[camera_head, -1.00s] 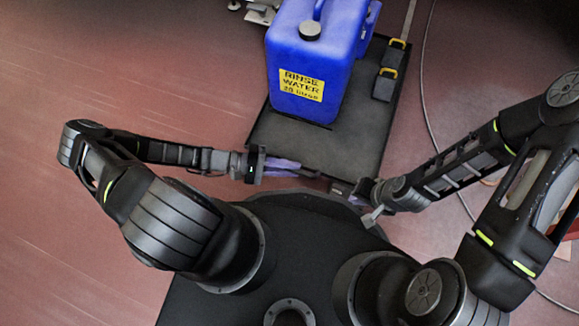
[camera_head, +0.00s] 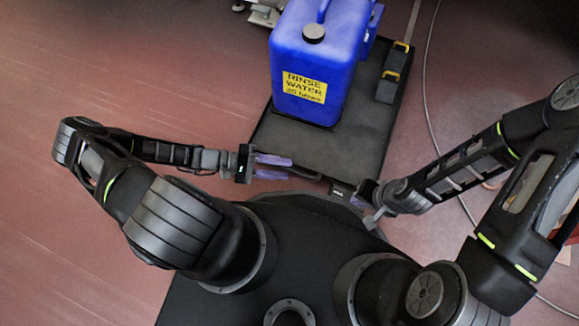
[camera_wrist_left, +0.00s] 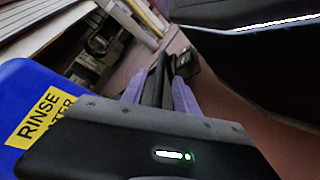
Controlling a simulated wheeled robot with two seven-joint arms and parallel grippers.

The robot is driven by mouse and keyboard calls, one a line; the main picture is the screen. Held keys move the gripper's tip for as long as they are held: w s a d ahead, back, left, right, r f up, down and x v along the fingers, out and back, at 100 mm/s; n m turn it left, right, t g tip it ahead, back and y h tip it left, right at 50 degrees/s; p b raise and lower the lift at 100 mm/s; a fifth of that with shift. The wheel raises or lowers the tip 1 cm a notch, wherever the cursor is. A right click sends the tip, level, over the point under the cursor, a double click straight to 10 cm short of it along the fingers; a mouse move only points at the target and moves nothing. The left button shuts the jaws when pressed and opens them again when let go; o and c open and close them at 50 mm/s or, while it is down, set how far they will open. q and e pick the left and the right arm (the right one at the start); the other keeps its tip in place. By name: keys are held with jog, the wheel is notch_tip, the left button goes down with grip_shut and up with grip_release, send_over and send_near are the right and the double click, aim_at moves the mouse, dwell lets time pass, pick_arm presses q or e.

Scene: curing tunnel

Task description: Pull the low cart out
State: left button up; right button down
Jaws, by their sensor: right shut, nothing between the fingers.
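The low cart (camera_head: 360,150) is a flat dark platform in front of my base, carrying a blue rinse water canister (camera_head: 318,50). Its near edge has a dark handle bar (camera_head: 306,173). My left gripper (camera_head: 290,168) is open at this near edge, its two purple fingers apart. In the left wrist view the fingers (camera_wrist_left: 160,92) stand on either side of a dark bar; I cannot tell whether they touch it. My right gripper (camera_head: 364,203) is shut and empty, close to the cart's near right corner and partly hidden by its own wrist.
A thin cable (camera_head: 428,110) lies on the floor to the right. Metal equipment (camera_head: 265,12) stands behind the cart. The reddish floor to the left is clear.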

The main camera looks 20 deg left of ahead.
pick_arm(q)
jog(key=v, duration=0.4)
jog(key=shift+a+p, duration=0.2)
jog(key=shift+p, duration=0.1)
